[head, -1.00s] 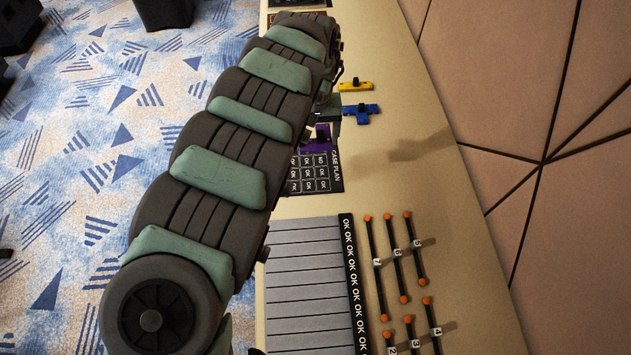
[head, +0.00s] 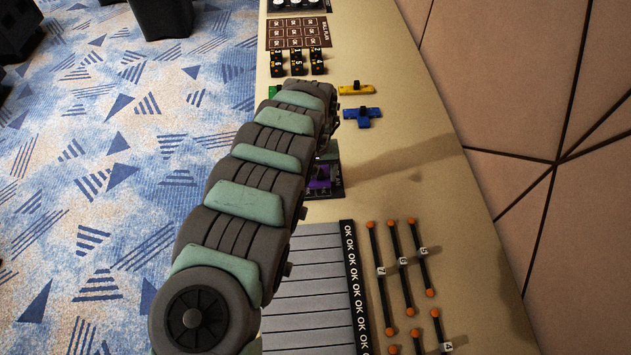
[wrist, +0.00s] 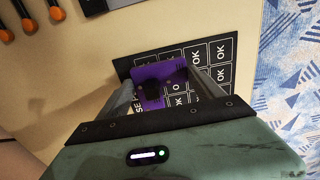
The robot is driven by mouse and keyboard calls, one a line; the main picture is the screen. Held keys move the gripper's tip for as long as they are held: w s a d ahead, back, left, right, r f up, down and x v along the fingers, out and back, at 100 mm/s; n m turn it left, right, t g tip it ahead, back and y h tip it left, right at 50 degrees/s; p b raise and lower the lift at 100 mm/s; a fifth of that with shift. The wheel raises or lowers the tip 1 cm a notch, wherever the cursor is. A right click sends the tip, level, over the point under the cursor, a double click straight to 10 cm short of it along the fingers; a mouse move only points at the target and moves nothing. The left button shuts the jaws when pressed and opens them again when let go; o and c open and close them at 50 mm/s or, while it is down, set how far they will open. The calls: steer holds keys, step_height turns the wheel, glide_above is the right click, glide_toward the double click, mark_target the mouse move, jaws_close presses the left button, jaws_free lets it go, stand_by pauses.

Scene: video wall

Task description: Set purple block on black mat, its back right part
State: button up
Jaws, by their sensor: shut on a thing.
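The purple block (head: 320,176), with a dark knob on top, is over the black mat (head: 338,180) in the head view, partly hidden by my arm. In the wrist view the purple block (wrist: 178,72) sits between the fingers of my gripper (wrist: 160,86), which is shut on it. The black mat (wrist: 225,47), with its white OK grid, spreads below and around the block there. The block covers some of the cells. I cannot tell whether it touches the mat or hangs just above it.
A blue piece (head: 362,116) and a yellow piece (head: 356,89) lie beyond the mat. Several black pieces (head: 299,62) stand farther back near a brown grid mat (head: 298,33). Orange-tipped rods (head: 405,270) and a grey slotted panel (head: 305,290) are nearer. The table right of the mat is clear.

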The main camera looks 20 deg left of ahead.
mark_target(315, 180)
steer(key=shift+f+b, duration=0.3)
steer(key=shift+f, duration=1.35)
steer(key=shift+f, duration=0.1)
steer(key=o, duration=1.7)
steer(key=shift+c, duration=0.2)
step_height(315, 180, up, 12)
steer(key=p, duration=0.2)
steer(key=shift+p, duration=0.35)
